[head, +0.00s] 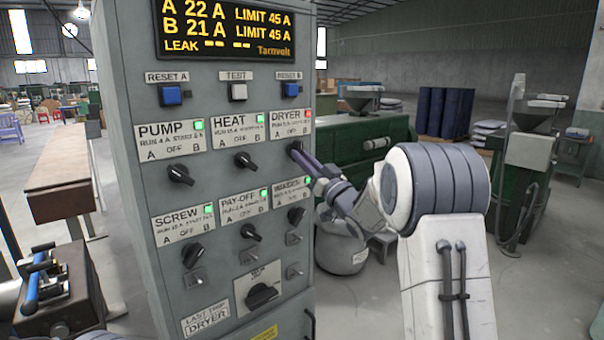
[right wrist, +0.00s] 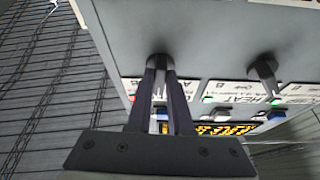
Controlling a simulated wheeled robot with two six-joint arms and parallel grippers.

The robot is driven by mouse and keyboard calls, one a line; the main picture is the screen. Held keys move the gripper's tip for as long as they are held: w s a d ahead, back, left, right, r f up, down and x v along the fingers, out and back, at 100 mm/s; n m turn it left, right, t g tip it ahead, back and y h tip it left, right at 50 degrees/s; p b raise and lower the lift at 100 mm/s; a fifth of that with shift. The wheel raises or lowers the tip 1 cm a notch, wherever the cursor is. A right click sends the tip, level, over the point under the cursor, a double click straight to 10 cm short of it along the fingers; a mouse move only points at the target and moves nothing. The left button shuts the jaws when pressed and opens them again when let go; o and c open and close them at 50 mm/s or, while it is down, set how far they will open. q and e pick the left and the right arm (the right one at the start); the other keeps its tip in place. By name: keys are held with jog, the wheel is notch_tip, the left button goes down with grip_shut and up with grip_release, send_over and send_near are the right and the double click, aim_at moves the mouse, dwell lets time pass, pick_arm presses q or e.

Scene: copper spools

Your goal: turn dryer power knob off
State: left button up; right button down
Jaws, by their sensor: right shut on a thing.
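The grey control cabinet (head: 225,190) fills the middle of the head view. The dryer knob (head: 294,147) is a dark rotary knob below the DRYER label (head: 290,121), at the right end of its upper knob row. The dryer's lamp (head: 308,113) is red. My right gripper (head: 303,157) reaches in from the right and is shut on the dryer knob. In the right wrist view, which shows the panel upside down, its two dark fingers (right wrist: 159,72) lie either side of the knob (right wrist: 159,61). The fingers partly hide the knob, and I cannot tell its pointing direction.
The heat knob (head: 245,160) and pump knob (head: 180,174) stand left of the dryer knob, with green lamps. More knobs and toggles lie below. The display (head: 226,28) reads A 22 A, B 21 A.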

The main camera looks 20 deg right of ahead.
jog(key=shift+n+y+b, duration=0.4)
jog(key=shift+n+b, duration=0.05)
jog(key=shift+n, duration=0.35)
jog(key=c, duration=0.8)
grip_release()
jog(key=b+v, duration=0.3)
jog(key=v, duration=0.7)
jog(key=shift+s+d+b, duration=0.15)
jog(key=shift+s+b, duration=0.1)
jog(key=shift+b, duration=0.05)
